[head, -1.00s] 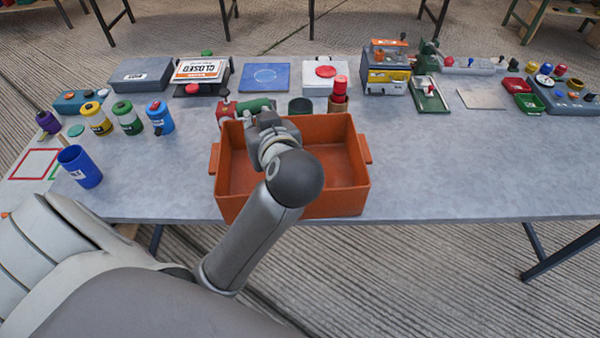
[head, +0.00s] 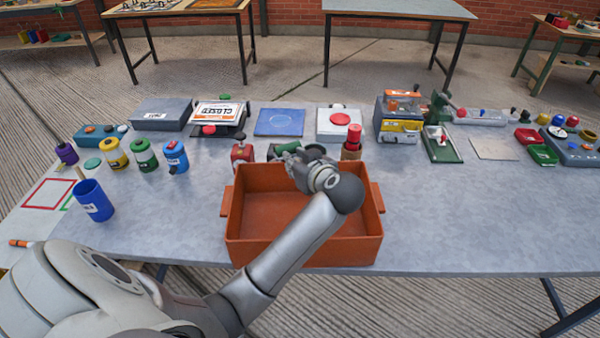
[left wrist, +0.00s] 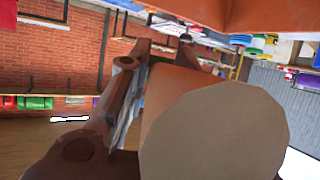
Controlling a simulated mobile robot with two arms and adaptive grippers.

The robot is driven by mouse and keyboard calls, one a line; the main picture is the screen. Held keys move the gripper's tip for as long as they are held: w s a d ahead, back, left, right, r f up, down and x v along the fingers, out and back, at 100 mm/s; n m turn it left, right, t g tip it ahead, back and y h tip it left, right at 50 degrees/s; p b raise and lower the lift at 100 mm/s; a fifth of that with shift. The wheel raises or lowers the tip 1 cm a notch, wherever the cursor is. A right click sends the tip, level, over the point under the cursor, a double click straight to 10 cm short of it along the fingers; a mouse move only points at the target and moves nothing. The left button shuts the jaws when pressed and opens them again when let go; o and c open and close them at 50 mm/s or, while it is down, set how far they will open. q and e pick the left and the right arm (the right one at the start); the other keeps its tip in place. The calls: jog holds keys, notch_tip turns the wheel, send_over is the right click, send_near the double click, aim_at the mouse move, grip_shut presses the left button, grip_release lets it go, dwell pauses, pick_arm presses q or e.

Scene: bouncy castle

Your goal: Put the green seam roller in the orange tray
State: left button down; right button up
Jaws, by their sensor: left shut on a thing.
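The orange tray (head: 243,246) stands at the table's front edge in the head view, with its visible floor bare. An orange wall of the tray shows at the top of that view. My right gripper is not in view.
Behind the tray are a red stand (head: 242,153), a dark green cup (head: 314,150) and a red cylinder (head: 353,140). A blue cup (head: 92,200) and several coloured jars stand on the left. The table right of the tray is clear.

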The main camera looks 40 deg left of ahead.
pick_arm(q)
jog(key=shift+w+f, duration=0.4)
jog(key=shift+f, duration=0.05)
jog(key=f, duration=0.3)
jog(key=shift+w+f, duration=0.2)
jog(key=shift+f, duration=0.1)
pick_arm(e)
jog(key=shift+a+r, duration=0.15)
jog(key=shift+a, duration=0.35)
pick_arm(q)
jog(key=shift+f, duration=0.2)
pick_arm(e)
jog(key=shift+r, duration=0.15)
pick_arm(q)
jog(key=shift+f+p, duration=0.35)
jog(key=shift+p, duration=0.1)
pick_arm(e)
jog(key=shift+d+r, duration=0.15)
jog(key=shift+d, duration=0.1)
pick_arm(q)
jog(key=c, duration=1.3)
grip_release()
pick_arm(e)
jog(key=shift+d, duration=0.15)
